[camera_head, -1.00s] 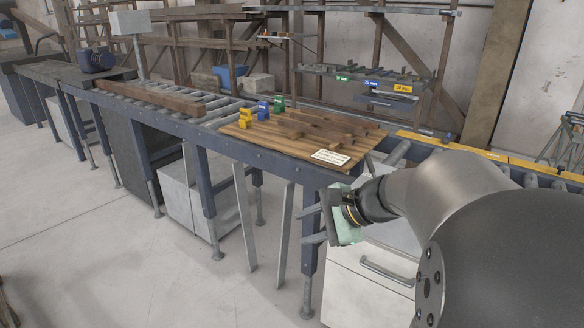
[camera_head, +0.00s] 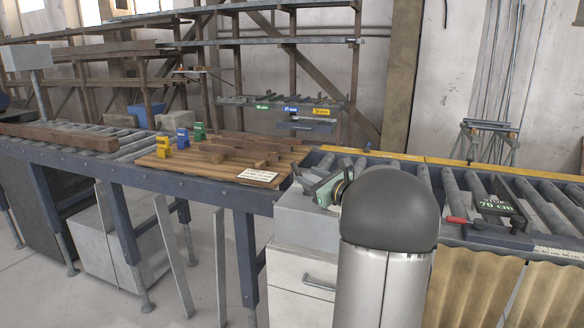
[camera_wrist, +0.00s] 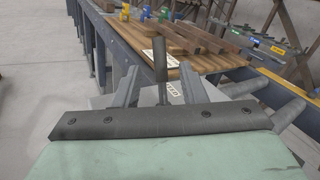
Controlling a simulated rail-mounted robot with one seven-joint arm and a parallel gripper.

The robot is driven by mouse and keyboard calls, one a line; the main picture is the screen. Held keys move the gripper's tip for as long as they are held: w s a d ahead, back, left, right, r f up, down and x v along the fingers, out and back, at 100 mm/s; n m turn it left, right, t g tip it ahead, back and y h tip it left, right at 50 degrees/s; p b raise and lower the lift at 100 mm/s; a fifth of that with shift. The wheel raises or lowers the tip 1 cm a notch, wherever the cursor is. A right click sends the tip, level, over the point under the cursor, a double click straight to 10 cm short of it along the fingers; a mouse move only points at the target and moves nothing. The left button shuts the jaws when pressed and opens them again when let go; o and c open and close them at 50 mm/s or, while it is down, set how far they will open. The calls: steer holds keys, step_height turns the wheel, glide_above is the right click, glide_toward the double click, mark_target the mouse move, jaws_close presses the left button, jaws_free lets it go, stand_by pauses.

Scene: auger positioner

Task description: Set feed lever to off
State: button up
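My gripper (camera_wrist: 161,72) is open in the wrist view, its two grey fingers standing well apart. A dark upright bar (camera_wrist: 159,58), which looks like a lever handle, shows between the fingers with a gap on each side. A small printed label (camera_wrist: 171,88) is near its foot. I cannot read a setting or tell whether this is the feed lever. In the head view my gripper (camera_head: 306,180) is small, by the grey box top (camera_head: 305,212), partly hidden by my arm. There the bar cannot be made out clearly.
A wooden board (camera_head: 215,158) with timber pieces, coloured blocks and a white card (camera_head: 258,176) lies left of my gripper. A drawer cabinet (camera_head: 305,275) stands below.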

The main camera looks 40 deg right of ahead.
mark_target(298, 172)
steer(key=w+p, duration=0.1)
steer(key=w, duration=0.7)
steer(key=shift+w+a, duration=0.15)
steer(key=shift+w, duration=0.1)
jaws_close()
